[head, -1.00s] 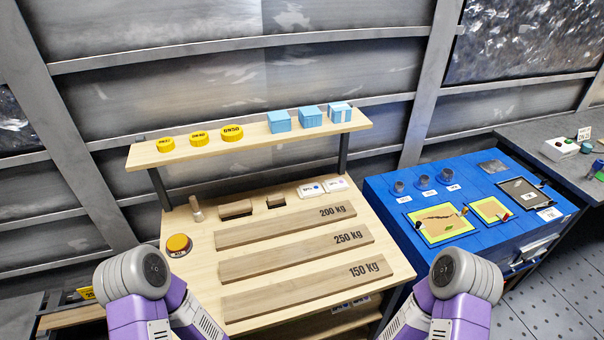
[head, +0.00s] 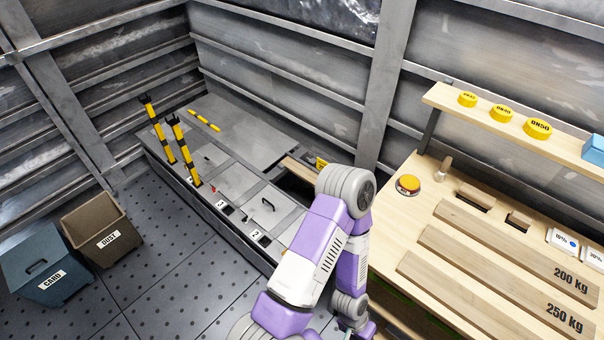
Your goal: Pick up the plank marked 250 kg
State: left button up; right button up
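The plank marked 250 kg (head: 478,292) lies flat on the wooden bench at the lower right of the head view, its marked end near the right edge. The parallel plank marked 200 kg (head: 510,244) lies just behind it. My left arm comes down in front of the bench's left side. Its gripper (head: 352,326) shows only in part at the bottom edge, below and left of the planks and apart from them. Its fingers are too hidden to judge. My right gripper is out of view.
An orange button (head: 408,184) and wooden pegs stand on the bench (head: 400,240); a shelf above holds yellow discs (head: 502,114) and a blue block (head: 594,149). A grey low cabinet (head: 225,170) with striped posts stands left.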

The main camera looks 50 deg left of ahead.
aim_at(557, 316)
jog(key=u, duration=0.9)
jog(key=k, duration=1.15)
jog(key=u, duration=0.8)
jog(key=i, duration=0.7)
jog(key=z, duration=2.2)
